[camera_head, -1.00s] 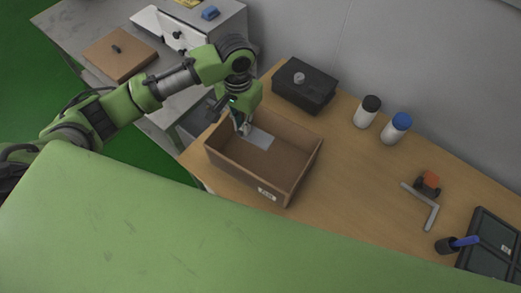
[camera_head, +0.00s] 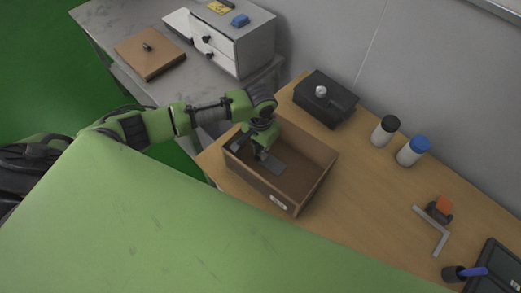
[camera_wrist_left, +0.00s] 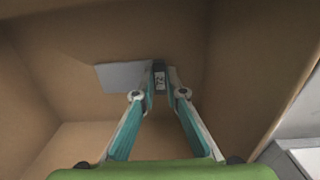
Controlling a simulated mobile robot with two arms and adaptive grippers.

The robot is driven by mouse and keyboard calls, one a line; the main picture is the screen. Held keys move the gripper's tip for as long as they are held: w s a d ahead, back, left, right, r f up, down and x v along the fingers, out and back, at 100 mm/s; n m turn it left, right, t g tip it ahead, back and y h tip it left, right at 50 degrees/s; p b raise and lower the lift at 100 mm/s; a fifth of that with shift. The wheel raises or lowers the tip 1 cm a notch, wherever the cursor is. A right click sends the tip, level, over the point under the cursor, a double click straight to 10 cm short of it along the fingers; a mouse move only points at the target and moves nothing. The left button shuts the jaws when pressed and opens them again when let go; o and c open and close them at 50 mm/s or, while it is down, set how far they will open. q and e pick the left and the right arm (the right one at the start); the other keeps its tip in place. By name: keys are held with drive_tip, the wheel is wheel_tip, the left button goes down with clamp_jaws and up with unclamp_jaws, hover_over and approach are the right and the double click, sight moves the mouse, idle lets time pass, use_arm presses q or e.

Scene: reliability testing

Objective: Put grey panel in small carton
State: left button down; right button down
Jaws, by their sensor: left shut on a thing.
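The small carton (camera_head: 316,186) is an open brown box with a white label on its front side, standing on the wooden table. The grey panel (camera_head: 272,163) is a flat, thin plate inside the carton's walls. My left gripper (camera_head: 262,153) reaches down into the carton and is shut on the panel's edge. In the left wrist view the panel (camera_wrist_left: 121,76) extends left from the fingertips (camera_wrist_left: 159,77), and a small dark piece with a light label shows between them. I cannot tell whether the panel touches the carton's bottom. My right gripper is not in view.
A black box (camera_head: 325,98) with a light knob stands behind the carton. A grey drawer unit (camera_head: 237,40) and brown board (camera_head: 150,52) are at back left.

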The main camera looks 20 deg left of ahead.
use_arm(q)
drive_tip(key=shift+f, duration=0.1)
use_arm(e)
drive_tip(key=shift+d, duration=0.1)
use_arm(q)
drive_tip(key=c, duration=2.2)
unclamp_jaws()
drive_tip(key=shift+c, duration=0.2)
drive_tip(key=shift+o, duration=1)
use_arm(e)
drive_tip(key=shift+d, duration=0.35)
use_arm(q)
wheel_tip(320, 180, up, 12)
drive_tip(key=shift+b, duration=0.4)
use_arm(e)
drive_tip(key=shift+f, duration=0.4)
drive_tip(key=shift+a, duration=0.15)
